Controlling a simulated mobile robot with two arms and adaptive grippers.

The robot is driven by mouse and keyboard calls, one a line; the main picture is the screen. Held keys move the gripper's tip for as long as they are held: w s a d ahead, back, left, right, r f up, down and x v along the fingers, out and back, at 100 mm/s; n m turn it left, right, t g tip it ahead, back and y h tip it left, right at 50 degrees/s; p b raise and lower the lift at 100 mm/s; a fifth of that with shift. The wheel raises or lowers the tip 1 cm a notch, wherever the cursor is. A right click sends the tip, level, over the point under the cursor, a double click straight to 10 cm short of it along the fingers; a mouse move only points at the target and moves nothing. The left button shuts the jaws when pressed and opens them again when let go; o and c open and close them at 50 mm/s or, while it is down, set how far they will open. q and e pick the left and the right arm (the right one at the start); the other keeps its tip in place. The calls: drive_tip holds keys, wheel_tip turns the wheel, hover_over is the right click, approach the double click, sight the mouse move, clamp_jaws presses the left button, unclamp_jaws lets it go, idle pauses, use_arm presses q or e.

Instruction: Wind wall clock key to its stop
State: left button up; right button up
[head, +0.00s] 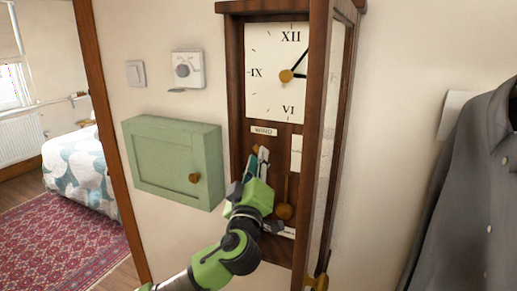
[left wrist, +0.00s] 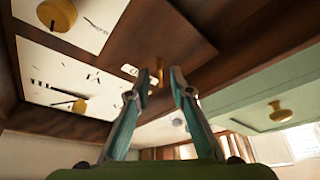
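The wall clock (head: 237,100) has a dark wooden case and a cream dial (head: 265,100). The dial also shows in the left wrist view (left wrist: 50,88). My left gripper (head: 258,158) is inside the case, below the dial and a small label. In the left wrist view its two fingertips (left wrist: 160,86) are apart. A slim brass piece, seemingly the winding key (left wrist: 160,68), shows between and just past them; contact cannot be told. The right gripper is not in view.
The brass pendulum (head: 284,211) hangs close right of my left gripper. The clock's glazed door (head: 326,150) stands open at the right. A green wall cabinet (head: 160,165) with a brass knob is close on the left. A dark shirt (head: 470,190) hangs at the far right.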

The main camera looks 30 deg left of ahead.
use_arm(q)
drive_tip(key=shift+x, duration=0.85)
drive_tip(key=shift+c, duration=0.4)
clamp_jaws()
drive_tip(key=shift+f, duration=0.1)
